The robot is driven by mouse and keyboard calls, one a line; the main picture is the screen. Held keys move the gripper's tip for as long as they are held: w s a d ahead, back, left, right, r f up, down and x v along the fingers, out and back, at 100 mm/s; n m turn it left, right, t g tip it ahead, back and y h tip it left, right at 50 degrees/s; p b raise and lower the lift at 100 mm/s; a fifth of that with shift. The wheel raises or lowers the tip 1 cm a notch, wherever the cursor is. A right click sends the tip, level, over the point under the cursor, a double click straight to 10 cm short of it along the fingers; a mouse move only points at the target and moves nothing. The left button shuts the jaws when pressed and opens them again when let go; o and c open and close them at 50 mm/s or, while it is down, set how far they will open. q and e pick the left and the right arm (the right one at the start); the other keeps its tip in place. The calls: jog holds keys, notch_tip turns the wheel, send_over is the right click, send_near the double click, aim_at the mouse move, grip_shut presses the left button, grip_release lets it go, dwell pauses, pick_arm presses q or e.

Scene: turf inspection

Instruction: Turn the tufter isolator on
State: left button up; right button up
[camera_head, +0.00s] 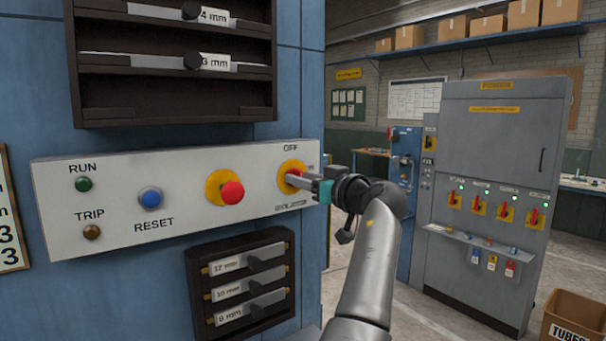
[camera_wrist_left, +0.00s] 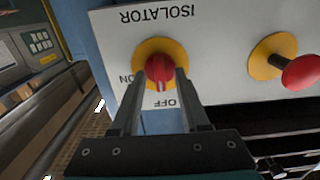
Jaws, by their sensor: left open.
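The tufter isolator is a red rotary knob (camera_wrist_left: 160,66) on a yellow round plate (camera_head: 283,166), at the right end of the pale control panel (camera_head: 118,228). In the left wrist view, the labels appear upside down, and a pale mark on the knob points toward OFF. The ON label lies to one side of the plate. My left gripper (camera_head: 291,179) is open, with one finger on each side of the knob in the left wrist view. I cannot tell whether the fingers touch it. They hide much of the knob in the head view. My right gripper is out of view.
A red stop button (camera_head: 232,192) juts out left of the isolator, beside a blue reset button (camera_head: 150,198). A gauge rack (camera_head: 240,283) sits below the panel and a shelf (camera_head: 178,103) above. A grey power cabinet (camera_head: 492,150) stands at right, beyond open floor.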

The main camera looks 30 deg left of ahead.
pick_arm(q)
jog(key=shift+a, duration=0.15)
jog(key=shift+c, duration=0.2)
grip_shut()
dwell(0.3)
